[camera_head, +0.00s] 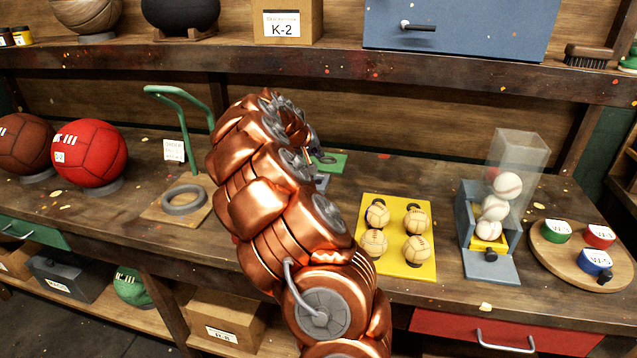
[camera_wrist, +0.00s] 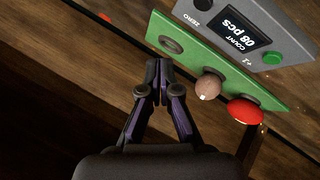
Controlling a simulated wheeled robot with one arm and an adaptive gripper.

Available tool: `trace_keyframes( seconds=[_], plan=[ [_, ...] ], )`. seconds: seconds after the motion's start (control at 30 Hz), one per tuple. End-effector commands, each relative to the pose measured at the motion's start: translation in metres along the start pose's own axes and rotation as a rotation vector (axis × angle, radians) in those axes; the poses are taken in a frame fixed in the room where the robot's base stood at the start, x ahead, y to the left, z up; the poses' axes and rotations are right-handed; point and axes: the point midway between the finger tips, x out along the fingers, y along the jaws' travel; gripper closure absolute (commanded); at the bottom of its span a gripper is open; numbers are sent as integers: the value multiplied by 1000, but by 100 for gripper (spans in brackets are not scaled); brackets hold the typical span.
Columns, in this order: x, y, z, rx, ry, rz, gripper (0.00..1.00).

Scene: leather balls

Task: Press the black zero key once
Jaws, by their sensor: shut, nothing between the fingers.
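The grey counter (camera_wrist: 225,60) shows in the wrist view at upper right, its display (camera_wrist: 243,30) reading "COUNT 08 pcs". The black zero key (camera_wrist: 203,4), beside the label "ZERO", is at the top edge of that view, partly cut off. A green key (camera_wrist: 272,58) marked "+1" is at the counter's other end. My gripper (camera_wrist: 160,68) is shut and empty, its tips below and left of the zero key in the picture, near the green plate. In the head view my copper arm hides most of the counter and the key.
The green plate (camera_wrist: 213,68) alongside the counter bears a small brown ball (camera_wrist: 208,86) and a red dome (camera_wrist: 245,110). In the head view, a yellow board (camera_head: 398,278) with several balls and a ball dispenser (camera_head: 484,225) stand to the right. A red ball (camera_head: 90,153) is left.

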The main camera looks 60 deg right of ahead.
Motion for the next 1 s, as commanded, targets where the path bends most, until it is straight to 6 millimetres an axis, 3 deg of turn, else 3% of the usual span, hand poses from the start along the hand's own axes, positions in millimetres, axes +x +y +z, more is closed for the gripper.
trace_keyframes(
  seconds=[0.5,1.0],
  plan=[
    [42,-31,31,0,-2,0,100],
    [44,-33,33,-1,0,0,100]
  ],
)
